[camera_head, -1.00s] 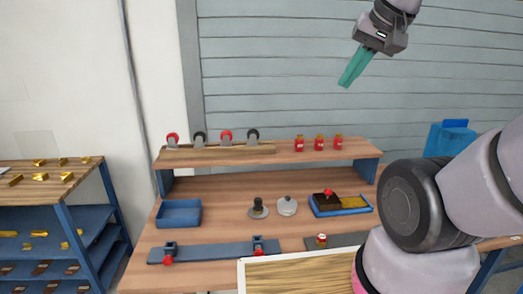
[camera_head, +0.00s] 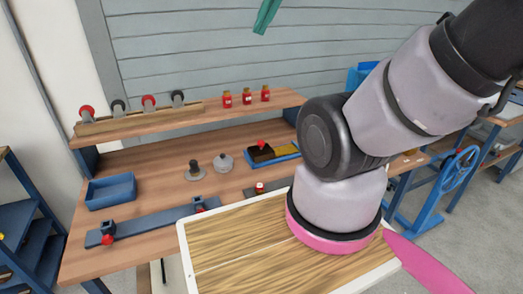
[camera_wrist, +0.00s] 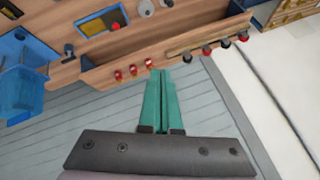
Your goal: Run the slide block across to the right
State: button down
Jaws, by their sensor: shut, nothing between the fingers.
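A dark block with a red knob (camera_head: 261,147) sits at the left part of a blue tray (camera_head: 279,161), with a yellow surface to its right; I take it as the slide block. My gripper shows as green fingers (camera_head: 266,14) at the top edge of the head view, high above and away from the bench. In the wrist view the fingers (camera_wrist: 161,74) lie together, shut and empty, with nothing touching them.
A blue bin (camera_head: 110,191), a blue-grey rail (camera_head: 150,225) with red-knobbed clamps and two round-based knobs (camera_head: 224,161) are on the bench. My arm covers the right part of the bench.

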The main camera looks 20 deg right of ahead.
dwell(0.4)
jog(key=c, duration=0.9)
grip_release()
jog(key=shift+w, duration=0.1)
jog(key=o, duration=0.4)
jog(key=shift+w+g, duration=0.3)
jog(key=shift+w, duration=0.05)
jog(key=w+d+f+n+g, duration=0.3)
jog(key=w+d+f+n, duration=0.1)
jog(key=w+f, duration=0.65)
jog(key=w+d+f+n+g, duration=0.3)
jog(key=w+d+f+n, duration=0.1)
jog(key=w+f, duration=0.65)
jog(key=f+n, duration=0.1)
jog(key=f, duration=0.6)
jog(key=w+d+f+n+g, duration=0.1)
jog(key=f, duration=0.7)
jog(key=f+n, duration=0.1)
jog(key=f, duration=0.6)
jog(key=shift+w+d+f+g, duration=0.15)
jog(key=shift+w+d+g, duration=0.05)
jog(key=shift+d+g, duration=0.2)
